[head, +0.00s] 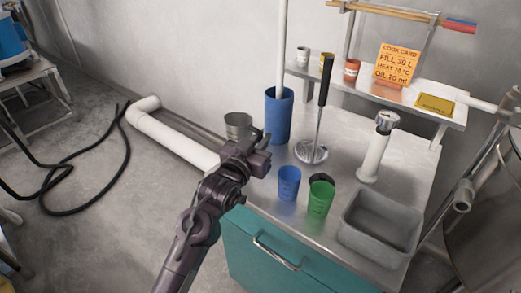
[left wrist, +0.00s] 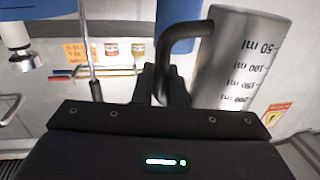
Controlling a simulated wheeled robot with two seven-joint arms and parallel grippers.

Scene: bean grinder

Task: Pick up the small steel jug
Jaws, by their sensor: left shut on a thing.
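The small steel jug (head: 238,124) is at the left end of the steel counter in the head view. My left gripper (head: 257,146) is at its right side, in front of the blue cylinder. In the left wrist view the jug (left wrist: 243,62) fills the upper right, showing its ml markings and a dark curved handle. My left gripper (left wrist: 165,85) is shut on that handle. My gripper and arm hide the jug's lower part in the head view, so I cannot tell there whether its base touches the counter. My right gripper is not in view.
A tall blue cylinder (head: 278,116) holding a white pole stands close behind my gripper. A ladle (head: 312,151), blue cup (head: 289,182), green cup (head: 320,196), white-stemmed tool (head: 374,155) and grey basin (head: 380,224) are to the right. A white pipe (head: 170,137) lies at left.

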